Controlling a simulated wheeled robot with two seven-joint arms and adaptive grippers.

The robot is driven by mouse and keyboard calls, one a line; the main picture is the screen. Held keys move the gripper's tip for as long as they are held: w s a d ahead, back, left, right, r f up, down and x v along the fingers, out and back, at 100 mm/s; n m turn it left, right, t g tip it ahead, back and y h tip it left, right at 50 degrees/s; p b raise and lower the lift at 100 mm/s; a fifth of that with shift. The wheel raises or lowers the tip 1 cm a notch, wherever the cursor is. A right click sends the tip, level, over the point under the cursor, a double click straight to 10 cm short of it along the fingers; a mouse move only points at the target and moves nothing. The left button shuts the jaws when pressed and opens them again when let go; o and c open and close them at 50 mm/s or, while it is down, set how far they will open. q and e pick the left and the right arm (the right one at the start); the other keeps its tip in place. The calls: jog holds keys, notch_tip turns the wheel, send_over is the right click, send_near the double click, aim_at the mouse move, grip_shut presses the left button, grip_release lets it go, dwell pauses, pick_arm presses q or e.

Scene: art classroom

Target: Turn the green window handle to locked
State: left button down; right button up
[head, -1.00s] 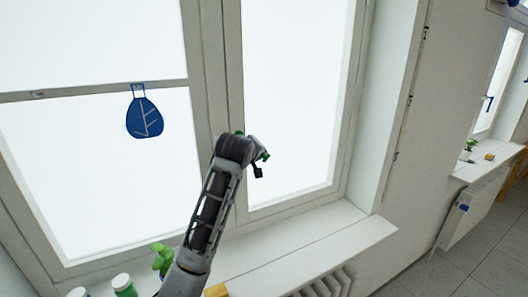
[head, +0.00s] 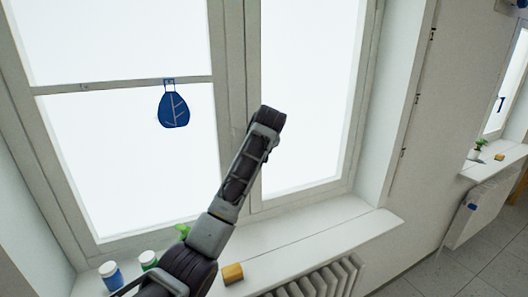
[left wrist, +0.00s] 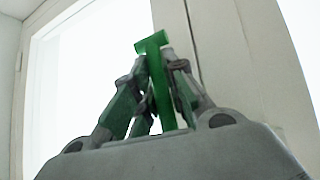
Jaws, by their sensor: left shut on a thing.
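The green window handle (left wrist: 157,82) shows in the left wrist view, in front of the pale window frame (left wrist: 222,65). Its top end sticks out above the fingers, with a short crosspiece. My left gripper (left wrist: 160,66) is shut on the handle, one finger on each side of it. In the head view my left arm reaches up across the window's middle post (head: 231,80). Its wrist hides both the gripper and the handle there. I cannot tell the handle's exact angle to the frame. My right gripper is in neither view.
A blue leaf ornament (head: 174,110) hangs on the left pane. The sill (head: 330,232) holds a blue-labelled bottle (head: 111,275), a green one (head: 148,260) and a yellow block (head: 232,273). A radiator (head: 320,284) is below.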

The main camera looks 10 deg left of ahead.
pick_arm(q)
jog(key=shift+s+a+m+g+y, duration=0.1)
jog(key=shift+a+m+g+y, duration=0.25)
jog(key=shift+y, duration=0.15)
jog(key=c, duration=1.5)
grip_release()
jog(key=shift+a, duration=0.1)
jog(key=shift+o, duration=0.2)
jog(key=v, duration=1.2)
jog(key=shift+f, duration=0.15)
